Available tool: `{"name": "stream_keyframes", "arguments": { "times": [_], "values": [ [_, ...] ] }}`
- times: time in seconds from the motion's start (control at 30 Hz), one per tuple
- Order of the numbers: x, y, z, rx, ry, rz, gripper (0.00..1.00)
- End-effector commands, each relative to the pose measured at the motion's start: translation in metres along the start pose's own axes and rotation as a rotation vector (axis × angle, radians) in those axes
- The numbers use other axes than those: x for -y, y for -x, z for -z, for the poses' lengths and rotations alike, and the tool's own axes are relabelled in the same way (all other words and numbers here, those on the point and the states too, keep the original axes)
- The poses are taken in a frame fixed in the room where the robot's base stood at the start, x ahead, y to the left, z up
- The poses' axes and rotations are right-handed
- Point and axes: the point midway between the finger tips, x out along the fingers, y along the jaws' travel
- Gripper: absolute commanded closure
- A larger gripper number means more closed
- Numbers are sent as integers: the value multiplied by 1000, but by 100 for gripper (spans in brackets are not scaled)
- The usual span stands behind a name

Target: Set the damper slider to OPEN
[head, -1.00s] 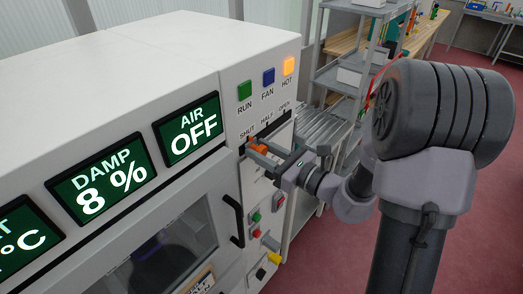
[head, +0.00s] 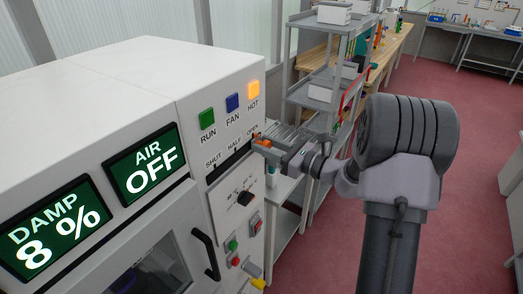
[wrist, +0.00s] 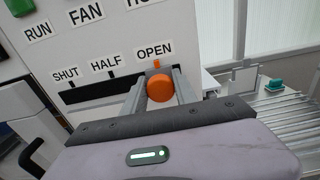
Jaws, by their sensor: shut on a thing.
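The damper slider's orange knob (wrist: 160,90) sits at the right end of its dark slot (wrist: 95,92), below the OPEN label (wrist: 153,52). An orange mark shows just above the knob. The SHUT and HALF labels lie to its left. My gripper (wrist: 159,78) is shut on the knob, with one grey finger on each side. In the head view, my gripper (head: 268,144) reaches the panel's right edge, and only part of the knob (head: 262,142) shows.
Green, blue and lit orange buttons sit above the slot, marked RUN, FAN and HOT. A black dial (head: 244,198) and small buttons are below. A black door handle (head: 207,254) stands out at the lower left. A roller conveyor (wrist: 275,122) and grey shelf (head: 325,75) are at the right.

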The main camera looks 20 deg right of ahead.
Motion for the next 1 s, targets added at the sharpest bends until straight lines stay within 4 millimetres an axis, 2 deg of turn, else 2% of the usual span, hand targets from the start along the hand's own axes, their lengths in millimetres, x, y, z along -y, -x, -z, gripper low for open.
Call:
{"name": "stream_keyframes", "arguments": {
  "times": [0.4,0.43,0.53,0.87,1.0],
  "values": [
    [4,0,-1,1,3,5,100],
    [4,0,-1,1,3,5,64],
    [4,0,-1,1,2,5,46],
    [3,2,0,0,2,3,46],
    [4,21,0,-1,2,5,46]
  ]
}}
